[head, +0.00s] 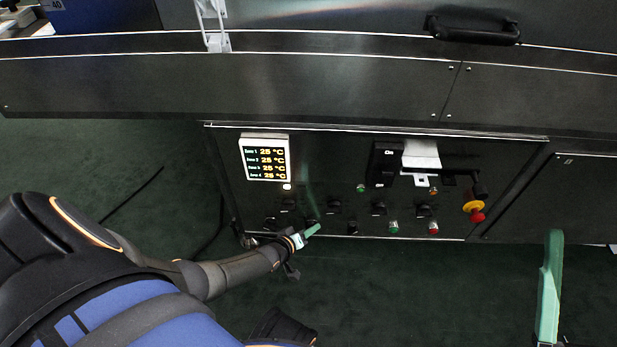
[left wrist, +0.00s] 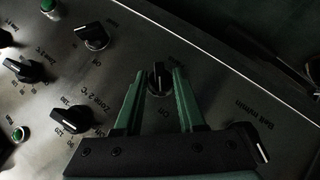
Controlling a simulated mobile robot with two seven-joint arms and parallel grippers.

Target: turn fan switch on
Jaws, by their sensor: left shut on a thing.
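A black rotary switch (left wrist: 159,78) with a light pointer mark stands on the dark metal control panel (head: 330,180). My left gripper (left wrist: 158,74) has its two green fingers on either side of this switch and is shut on it. The pointer mark is toward the top of the wrist picture. I cannot read a fan label beside it. In the head view my left gripper (head: 312,230) is at the lower left edge of the panel, and its fingers partly hide the switch. A green finger at the right, seemingly of my right gripper (head: 550,290), shows alone.
Other black knobs (left wrist: 92,36) are close by, with zone temperature dials (left wrist: 72,121) to the left. A lit temperature display (head: 266,158), a large black main switch (head: 383,164) and a red emergency stop (head: 476,212) are on the panel. The green floor is clear in front.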

